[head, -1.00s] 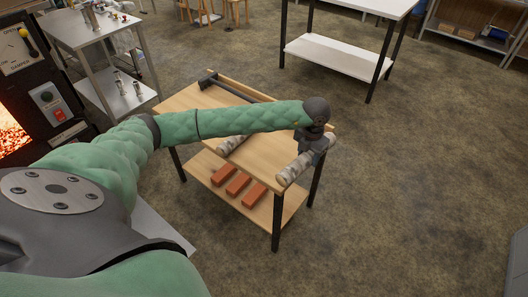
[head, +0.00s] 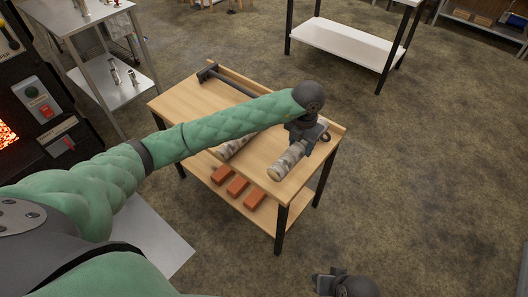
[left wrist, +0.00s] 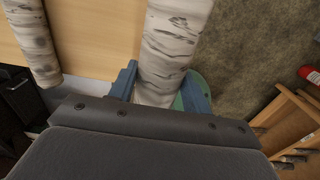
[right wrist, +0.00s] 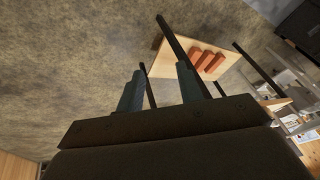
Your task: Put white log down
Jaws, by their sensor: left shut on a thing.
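The white log (head: 287,161), with pale birch-like bark, lies over the front right part of the wooden table (head: 190,110). My left gripper (head: 303,137) is shut on it near its far end. In the left wrist view the log (left wrist: 175,40) runs between the blue fingers of the left gripper (left wrist: 162,82). I cannot tell whether the log touches the tabletop. A second birch log (head: 234,146) lies to its left, partly behind my left arm; it also shows in the left wrist view (left wrist: 36,42). My right gripper (right wrist: 158,88) is open and empty, away from the table.
A long dark tool (head: 228,81) lies at the table's back. A dark ring (head: 324,136) shows beside the left gripper. Orange bricks (head: 237,186) sit on the lower shelf. A white table (head: 340,45) stands behind. The floor to the right is clear.

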